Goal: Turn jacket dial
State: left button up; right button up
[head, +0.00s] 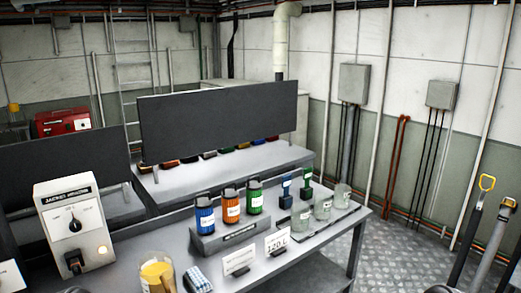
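A white control box (72,222) with a dark label strip along its top stands at the left end of the near bench. Its face carries a round black dial (75,225) with small markings around it, too small to read. Nothing touches the dial. Neither gripper shows clearly; only small dark rounded shapes, possibly parts of my arms, cut the bottom edge.
The near bench (325,243) holds a rack (230,236) of blue, orange and green canisters, glass jars, sign cards, a yellow-filled beaker (157,273) and a folded cloth (198,280). Dark panels (220,118) stand behind. The floor at right is partly clear.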

aim_at(76, 226)
jog(key=u, duration=1.25)
